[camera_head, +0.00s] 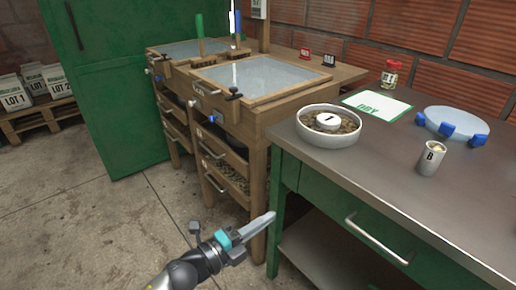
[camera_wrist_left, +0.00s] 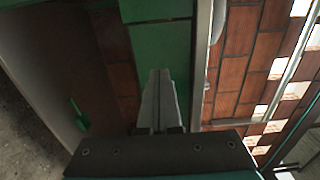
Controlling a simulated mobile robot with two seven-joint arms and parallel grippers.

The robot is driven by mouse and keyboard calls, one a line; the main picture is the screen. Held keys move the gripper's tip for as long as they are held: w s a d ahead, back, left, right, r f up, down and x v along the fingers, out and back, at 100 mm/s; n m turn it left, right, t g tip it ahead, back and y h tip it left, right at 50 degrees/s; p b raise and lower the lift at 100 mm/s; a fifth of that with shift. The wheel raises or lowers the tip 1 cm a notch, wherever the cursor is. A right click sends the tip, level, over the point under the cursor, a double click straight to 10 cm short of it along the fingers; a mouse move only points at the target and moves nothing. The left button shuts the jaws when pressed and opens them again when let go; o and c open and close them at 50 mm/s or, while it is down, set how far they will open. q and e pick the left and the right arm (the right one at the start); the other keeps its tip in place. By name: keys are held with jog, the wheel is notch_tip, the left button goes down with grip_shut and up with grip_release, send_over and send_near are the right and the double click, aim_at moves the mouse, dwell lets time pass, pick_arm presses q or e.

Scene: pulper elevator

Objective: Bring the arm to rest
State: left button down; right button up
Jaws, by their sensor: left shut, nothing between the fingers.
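My left arm comes in from the bottom in the head view. Its gripper (camera_head: 262,222) is shut and empty, with the fingers together and pointing right. It is in front of the wooden sink stand and the green table, over the floor in the picture. In the left wrist view the closed fingers (camera_wrist_left: 158,95) show in the middle, with nothing between them. My right gripper does not show in either view.
The green table (camera_head: 318,222) with a metal top carries a white bowl (camera_head: 312,134), a cup marked B (camera_head: 431,158) and a blue-footed dish (camera_head: 452,120). The wooden stand (camera_head: 258,130) and green cabinet (camera_head: 105,80) are behind. The floor (camera_head: 90,215) at left is clear.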

pick_arm(q)
jog(key=a+f+n+t+y+p, duration=0.25)
jog(key=a+f+n+y, duration=0.35)
jog(key=a+f+n, duration=0.4)
jog(key=s+a+f+n+g+y+p, duration=0.35)
jog(key=s+a+f+n+y, duration=0.4)
jog(key=f, duration=0.55)
jog(key=s+a+f+n+g+p, duration=0.1)
jog(key=s+a+f+n+g, duration=0.1)
jog(key=s, duration=0.7)
jog(key=s+a+f+n+g+y+p, duration=0.1)
jog(key=s+a+f+n+g, duration=0.2)
jog(key=s, duration=0.6)
jog(key=s+a+f+n+g+p, duration=0.1)
jog(key=s+a+f+n+g, duration=0.1)
jog(key=s+f, duration=0.3)
jog(key=s+a+n, duration=0.1)
jog(key=s, duration=0.3)
jog(key=shift+s+a+g, duration=0.25)
jog(key=shift+s+g, duration=0.05)
jog(key=shift+s, duration=0.05)
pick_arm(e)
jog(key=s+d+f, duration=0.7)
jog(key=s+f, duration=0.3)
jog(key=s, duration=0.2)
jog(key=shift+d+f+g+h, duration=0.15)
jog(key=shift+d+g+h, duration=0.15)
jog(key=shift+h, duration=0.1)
pick_arm(q)
jog(key=shift+n, duration=0.25)
